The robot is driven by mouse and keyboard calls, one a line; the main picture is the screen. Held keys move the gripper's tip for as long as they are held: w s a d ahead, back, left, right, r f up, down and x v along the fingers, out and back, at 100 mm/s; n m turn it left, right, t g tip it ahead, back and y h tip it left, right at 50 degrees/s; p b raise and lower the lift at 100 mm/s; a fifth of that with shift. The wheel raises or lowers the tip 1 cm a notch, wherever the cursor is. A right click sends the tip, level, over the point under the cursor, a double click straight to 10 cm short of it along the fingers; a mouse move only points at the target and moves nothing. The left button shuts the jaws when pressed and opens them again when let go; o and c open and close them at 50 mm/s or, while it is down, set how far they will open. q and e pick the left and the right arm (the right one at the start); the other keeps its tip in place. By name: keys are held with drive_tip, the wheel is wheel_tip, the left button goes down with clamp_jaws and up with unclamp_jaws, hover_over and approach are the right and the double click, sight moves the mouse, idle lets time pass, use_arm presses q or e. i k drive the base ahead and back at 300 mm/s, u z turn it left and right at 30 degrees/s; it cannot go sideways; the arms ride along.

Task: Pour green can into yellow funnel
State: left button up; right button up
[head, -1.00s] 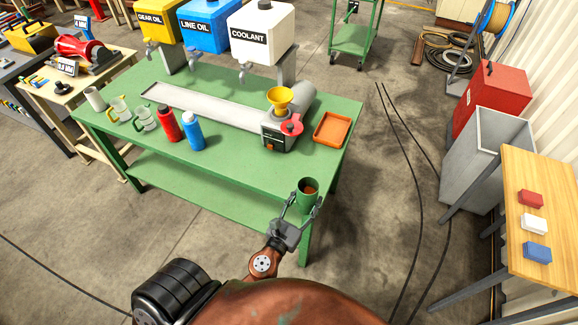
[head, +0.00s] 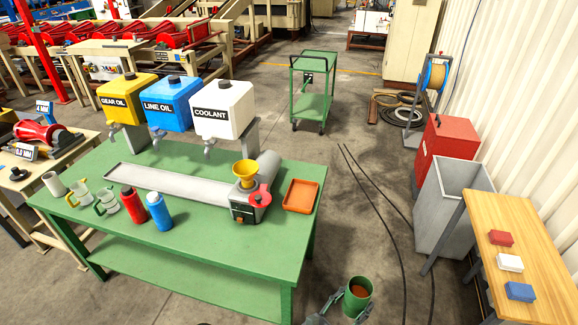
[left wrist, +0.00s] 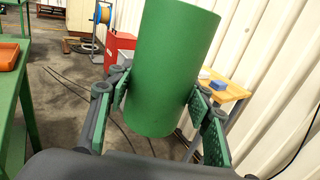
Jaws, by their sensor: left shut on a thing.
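The green can (head: 357,297) is at the bottom of the head view, right of the green table. It stands roughly upright and brownish-orange contents show inside. My left gripper (head: 345,303) is shut on it, with a finger on each side. In the left wrist view the can (left wrist: 170,65) fills the middle, between the fingers of the left gripper (left wrist: 165,100). The can is apart from the funnel, nearer to me. My right gripper is not seen.
The green table (head: 200,250) also bears red (head: 133,203) and blue (head: 159,211) bottles, clear jugs and an orange tray (head: 301,195). Dispensers, including coolant (head: 224,110), stand behind. A wooden table (head: 520,250) and a grey bin (head: 450,205) are at the right. Open floor lies between.

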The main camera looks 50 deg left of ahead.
sight(246, 169)
drive_tip(key=z, duration=1.05)
drive_tip(key=k, duration=0.95)
drive_tip(key=u, duration=1.8)
drive_tip(key=i, duration=0.2)
drive_tip(key=z, duration=0.05)
